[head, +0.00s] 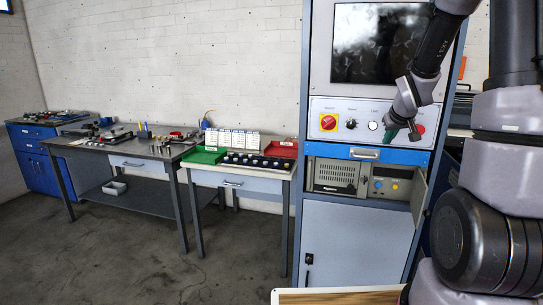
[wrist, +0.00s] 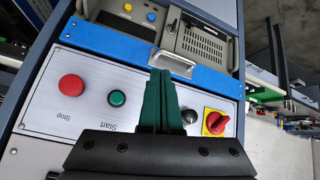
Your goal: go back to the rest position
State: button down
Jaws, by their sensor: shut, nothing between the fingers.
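My gripper (head: 389,136) is in front of the control panel of the tall cabinet, with its green fingers pointing down toward the panel's lower edge. In the wrist view, upside down, the fingers (wrist: 160,75) are shut together with nothing between them. Their tips overlap the panel edge and the blue strip near a drawer handle (wrist: 177,64). The green Start button (wrist: 117,98) and red Stop button (wrist: 71,86) lie to one side, and a black knob (wrist: 190,116) and the red-yellow switch (wrist: 215,122) to the other. I cannot tell whether the fingers touch the panel.
A dark screen (head: 381,43) is above the panel. Below it are instrument units (head: 335,176) and an open small door (head: 420,186). A parts table (head: 242,178) with green and red bins and a workbench (head: 122,152) stand left. Floor before them is clear.

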jog(key=s+a+r+m, duration=0.2)
jog(key=s+a+r, duration=0.4)
jog(key=s+r, duration=0.55)
jog(key=s+a+r+m+y, duration=0.1)
jog(key=s+a, duration=0.3)
jog(key=s, duration=0.4)
jog(key=s+a+r+m+g+y, duration=0.1)
jog(key=s+a+r+y, duration=0.1)
jog(key=s, duration=0.7)
jog(key=shift+a+r+m+y, duration=0.3)
jog(key=shift+a+r, duration=0.6)
jog(key=shift+r, duration=0.05)
